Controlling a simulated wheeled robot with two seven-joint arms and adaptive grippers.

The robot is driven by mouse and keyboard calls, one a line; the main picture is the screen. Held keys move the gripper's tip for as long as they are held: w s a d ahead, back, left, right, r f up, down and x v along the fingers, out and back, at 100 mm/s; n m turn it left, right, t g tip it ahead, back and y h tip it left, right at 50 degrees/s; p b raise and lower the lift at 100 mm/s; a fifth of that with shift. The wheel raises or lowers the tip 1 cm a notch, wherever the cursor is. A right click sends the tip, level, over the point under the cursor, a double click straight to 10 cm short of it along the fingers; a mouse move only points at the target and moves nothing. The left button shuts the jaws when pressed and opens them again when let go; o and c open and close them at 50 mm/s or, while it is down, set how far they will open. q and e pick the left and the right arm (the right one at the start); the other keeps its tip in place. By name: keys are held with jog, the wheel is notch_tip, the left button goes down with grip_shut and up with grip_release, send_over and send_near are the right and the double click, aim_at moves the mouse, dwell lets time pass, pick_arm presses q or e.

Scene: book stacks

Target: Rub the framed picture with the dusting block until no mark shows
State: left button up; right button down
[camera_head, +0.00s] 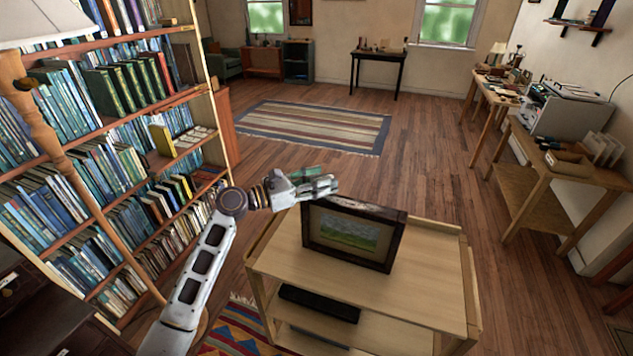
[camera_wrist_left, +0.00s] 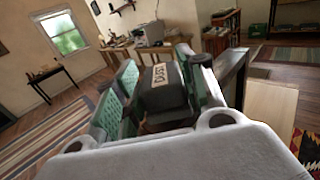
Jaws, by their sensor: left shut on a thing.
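The framed picture (camera_head: 346,236) has a dark frame around a green landscape with a pale border. It stands upright on a wooden cart (camera_head: 425,290). A pale patch shows along its top edge; I cannot tell if this is a mark. My left gripper (camera_head: 322,184) is just above and behind the frame's upper left corner. In the left wrist view, its green-padded fingers are shut on the dark dusting block (camera_wrist_left: 163,88), which has a tan label. The dark frame (camera_wrist_left: 233,74) shows to the right of the fingers there. I cannot tell whether block and frame touch. My right gripper is out of view.
A full bookshelf (camera_head: 130,150) stands close to my left arm. The cart has a lower shelf with a black flat box (camera_head: 319,303). A side table (camera_head: 560,165) stands at the right. The wood floor behind the cart is clear up to a striped rug (camera_head: 315,126).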

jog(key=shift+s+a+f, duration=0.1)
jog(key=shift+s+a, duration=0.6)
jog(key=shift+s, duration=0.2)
pick_arm(q)
jog(key=shift+f, duration=0.1)
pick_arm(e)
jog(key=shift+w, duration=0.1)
